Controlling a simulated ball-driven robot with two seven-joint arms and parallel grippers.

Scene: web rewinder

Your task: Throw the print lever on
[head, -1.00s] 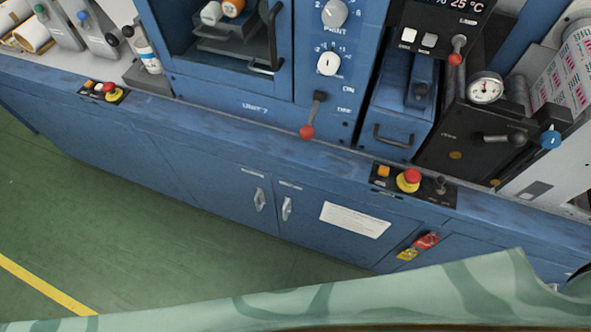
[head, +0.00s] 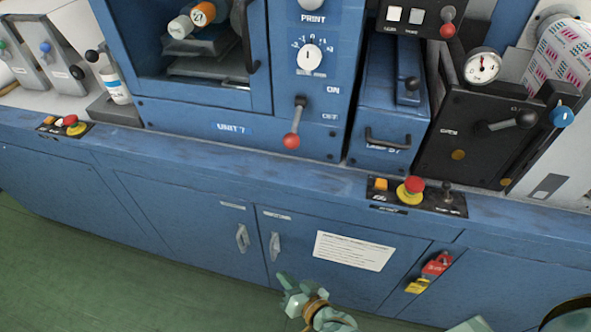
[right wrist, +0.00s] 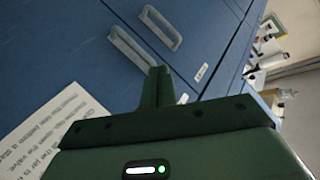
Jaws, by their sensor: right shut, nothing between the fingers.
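The print lever (head: 297,122) is a short metal lever with a red ball end, on the blue panel of Unit 7 in the head view. It hangs down, its ball (head: 291,142) below the OFF mark's level; the ON mark (head: 333,90) is to the upper right. My right gripper (head: 284,280) is low in the head view, in front of the cabinet doors, well below the lever and apart from it. Its fingers are shut and empty, and show in the right wrist view (right wrist: 158,77) near the door handles. The lever is not in the wrist view. My left gripper is not in view.
A blue ledge (head: 240,160) runs below the panel. On it a control box with a red mushroom button (head: 412,188) stands right of the lever. A black handle (head: 388,138) and another red-ended lever (head: 447,28) are to the right. Cabinet handles (head: 243,238) stick out below.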

